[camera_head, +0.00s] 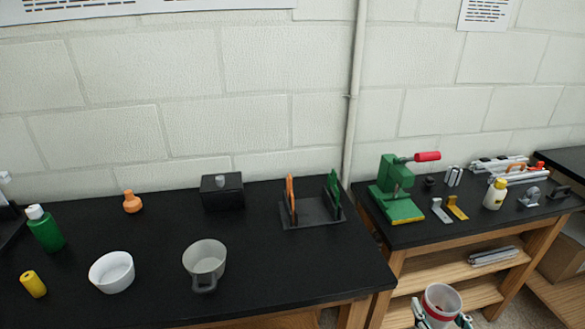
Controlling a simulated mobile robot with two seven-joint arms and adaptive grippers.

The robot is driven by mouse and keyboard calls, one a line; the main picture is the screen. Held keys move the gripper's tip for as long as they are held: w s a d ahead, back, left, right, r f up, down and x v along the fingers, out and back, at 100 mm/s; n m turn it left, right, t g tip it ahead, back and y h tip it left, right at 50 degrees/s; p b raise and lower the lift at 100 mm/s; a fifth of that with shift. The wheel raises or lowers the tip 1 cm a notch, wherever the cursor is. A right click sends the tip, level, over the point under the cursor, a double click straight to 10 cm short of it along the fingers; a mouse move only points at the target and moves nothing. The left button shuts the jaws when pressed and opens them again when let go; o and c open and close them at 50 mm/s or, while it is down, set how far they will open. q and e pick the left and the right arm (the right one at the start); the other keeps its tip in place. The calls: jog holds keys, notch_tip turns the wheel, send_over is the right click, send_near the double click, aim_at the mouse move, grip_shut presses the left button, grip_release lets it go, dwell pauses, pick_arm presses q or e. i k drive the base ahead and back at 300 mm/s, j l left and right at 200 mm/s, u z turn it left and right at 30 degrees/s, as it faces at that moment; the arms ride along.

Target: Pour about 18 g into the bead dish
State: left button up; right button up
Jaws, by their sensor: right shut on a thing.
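My right gripper (441,318) is at the bottom edge, right of the middle, in front of the wooden shelves. It is shut on a pale cup (441,300), with its fingers on either side. The cup looks upright, and something reddish shows inside it. A white round dish (112,272) sits on the black table at the left, probably the bead dish; it looks empty. The cup is far to the right of the dish and apart from it. A grey mug (205,260) with its handle toward me stands right of the dish. My left gripper is not in view.
A green bottle (45,230), yellow cylinder (33,284), orange weight-like piece (132,202), black box (222,191) and dark rack (310,213) stand on the left table (270,275). A green press (397,190) stands on the right bench. The left table's front right is clear.

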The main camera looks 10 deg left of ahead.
aim_at(112, 273)
jog(key=k+j, duration=0.1)
jog(key=j, duration=0.35)
jog(key=k+j, duration=0.1)
jog(key=j, duration=0.35)
jog(key=k+j, duration=0.1)
jog(key=j, duration=0.35)
